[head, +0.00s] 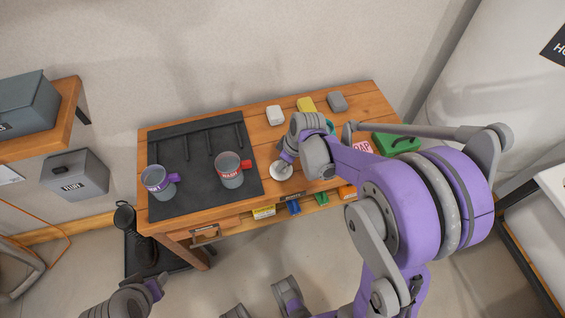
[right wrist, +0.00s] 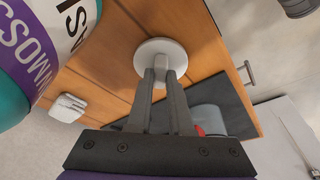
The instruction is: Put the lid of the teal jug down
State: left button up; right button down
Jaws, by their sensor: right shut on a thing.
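The lid is a pale round disc with a knob. It shows in the head view (head: 281,171) over the wooden bench, right of the black mat, and in the right wrist view (right wrist: 160,52). My right gripper (head: 284,163) is shut on its knob. I cannot tell whether the disc touches the wood. The teal jug (head: 329,127) is mostly hidden behind my right arm in the head view. In the right wrist view the jug (right wrist: 18,95) is large at the left, with purple and white bands. A grey and purple part of my left arm shows at the bottom left; its fingertips cannot be made out.
White (head: 274,115), yellow (head: 306,105) and grey (head: 337,102) blocks lie at the back. A green box (head: 396,143) is at right. Small boxes sit below the front edge.

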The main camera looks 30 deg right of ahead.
jog(key=shift+f, duration=0.1)
jog(key=c, duration=1.2)
grip_release()
jog(key=shift+f, duration=0.1)
jog(key=shift+c, duration=0.2)
jog(key=o, duration=0.4)
jog(key=shift+r, duration=0.25)
jog(key=p+v, duration=0.2)
jog(key=v, duration=0.9)
jog(key=s+a+m, duration=0.2)
jog(key=s+a, duration=0.1)
jog(key=s, duration=0.1)
jog(key=s+a+m+t+h, duration=0.1)
jog(key=s+a+m, duration=0.1)
jog(key=s, duration=0.3)
jog(key=s+a+f+m+t, duration=0.1)
jog(key=s+a+m, duration=0.1)
jog(key=s+a, duration=0.1)
jog(key=shift+s+a+h, duration=0.2)
jog(key=shift+s, duration=0.25)
jog(key=shift+s+a+h, duration=0.15)
jog(key=shift+s+h, duration=0.05)
jog(key=shift+s, duration=0.25)
